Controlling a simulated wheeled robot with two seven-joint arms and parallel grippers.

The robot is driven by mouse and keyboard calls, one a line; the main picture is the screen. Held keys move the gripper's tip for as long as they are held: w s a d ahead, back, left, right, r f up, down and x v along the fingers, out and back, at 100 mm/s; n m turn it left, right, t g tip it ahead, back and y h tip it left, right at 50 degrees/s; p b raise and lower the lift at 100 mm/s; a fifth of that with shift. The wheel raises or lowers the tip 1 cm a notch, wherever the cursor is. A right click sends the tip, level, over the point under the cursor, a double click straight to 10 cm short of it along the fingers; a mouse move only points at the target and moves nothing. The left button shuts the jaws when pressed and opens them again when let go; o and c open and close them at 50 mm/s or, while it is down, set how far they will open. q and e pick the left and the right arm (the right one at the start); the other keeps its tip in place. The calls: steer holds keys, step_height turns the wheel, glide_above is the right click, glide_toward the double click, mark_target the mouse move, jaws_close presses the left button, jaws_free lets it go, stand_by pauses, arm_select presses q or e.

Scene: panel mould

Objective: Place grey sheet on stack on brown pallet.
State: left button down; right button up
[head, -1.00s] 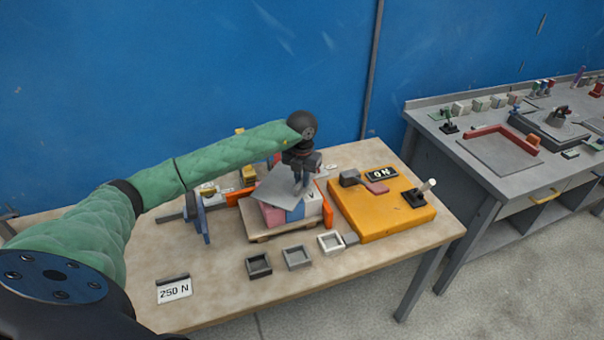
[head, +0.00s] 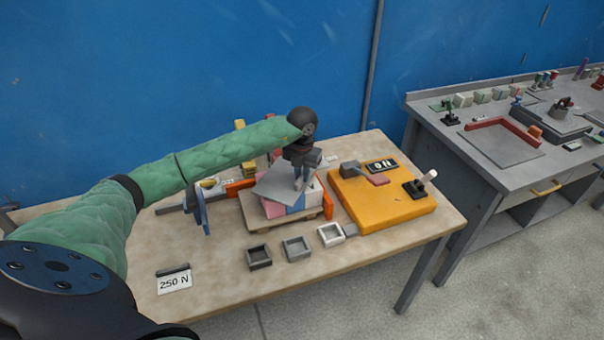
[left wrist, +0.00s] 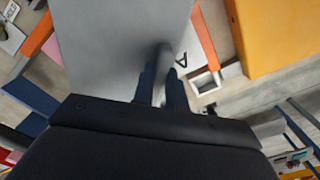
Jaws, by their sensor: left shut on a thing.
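My left gripper (head: 302,184) is shut on the grey sheet (head: 276,184), which is tilted in the head view. The sheet is over the stack (head: 291,211) of pink, blue and white pieces on the brown pallet (head: 262,227). It hides most of the stack's top, and I cannot tell whether it touches. In the left wrist view the grey sheet (left wrist: 105,50) spreads out from the fingers, with a white piece bearing a black letter beside it. My right gripper is not in view.
A yellow-orange block (head: 385,210) with a lever and an "ON" plate stands right of the pallet. Several small square trays (head: 296,249) lie in front. A blue upright part (head: 200,210) and an orange bar (head: 240,186) stand left. The table's front left is mostly clear.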

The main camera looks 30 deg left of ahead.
arm_select(q)
steer(key=shift+f, duration=0.3)
steer(key=c, duration=1.3)
jaws_free()
steer(key=shift+c, duration=0.2)
